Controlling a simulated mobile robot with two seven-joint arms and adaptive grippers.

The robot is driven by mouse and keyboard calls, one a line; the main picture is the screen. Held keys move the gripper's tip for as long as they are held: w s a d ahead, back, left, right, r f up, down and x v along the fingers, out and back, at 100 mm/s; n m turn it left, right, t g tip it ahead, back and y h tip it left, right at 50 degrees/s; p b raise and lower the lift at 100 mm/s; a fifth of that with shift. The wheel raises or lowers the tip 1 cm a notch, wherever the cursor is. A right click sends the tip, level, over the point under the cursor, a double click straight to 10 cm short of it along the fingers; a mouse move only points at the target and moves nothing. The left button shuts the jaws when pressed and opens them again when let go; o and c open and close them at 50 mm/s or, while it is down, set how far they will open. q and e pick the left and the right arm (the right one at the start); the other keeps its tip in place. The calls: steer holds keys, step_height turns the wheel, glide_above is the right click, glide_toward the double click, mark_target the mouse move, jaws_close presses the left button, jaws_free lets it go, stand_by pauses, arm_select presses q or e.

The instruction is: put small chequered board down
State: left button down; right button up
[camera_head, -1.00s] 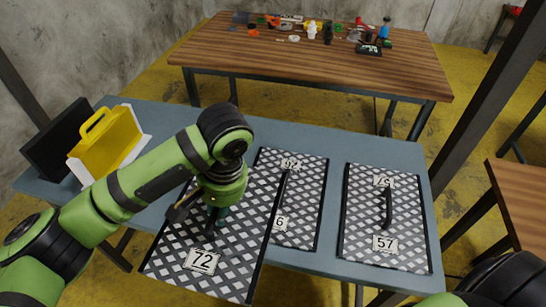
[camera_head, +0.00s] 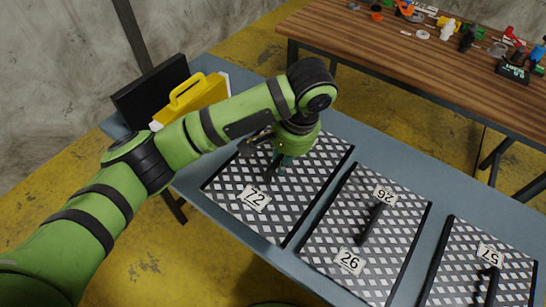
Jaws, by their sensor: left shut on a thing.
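The small chequered board (camera_head: 234,204), black and white with a number 72 label, is at the left part of the blue-grey table. My left gripper (camera_head: 275,165) is shut on its handle, which the gripper largely hides. The board looks level and lies on or just above the tabletop; I cannot tell whether it touches. My forearm and wrist hide part of its far left side. My right gripper is out of view.
A similar board labelled 26 (camera_head: 345,222) lies close to the right, and one labelled 57 (camera_head: 460,262) beyond it. A yellow case (camera_head: 205,95) and a black case (camera_head: 150,95) stand at the far left. A wooden table (camera_head: 400,62) holds several small items.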

mark_target(270, 150)
arm_select(q)
steer(key=w+a+f, duration=0.1)
steer(key=w+a+f+b, duration=0.1)
steer(key=w, duration=0.1)
steer(key=w+a+f+b, duration=0.1)
steer(key=w+f, duration=0.1)
steer(key=shift+w+a+f, duration=0.2)
steer(key=shift+w+a, duration=0.1)
steer(key=shift+w, duration=0.25)
steer(key=shift+w+a+f, duration=0.15)
steer(key=shift+w+a, duration=0.1)
steer(key=shift+w, duration=0.25)
step_height(270, 150, down, 4)
steer(key=shift+f+p, duration=0.1)
steer(key=shift+p, duration=0.25)
steer(key=c, duration=1.1)
jaws_free()
steer(key=shift+s, duration=0.1)
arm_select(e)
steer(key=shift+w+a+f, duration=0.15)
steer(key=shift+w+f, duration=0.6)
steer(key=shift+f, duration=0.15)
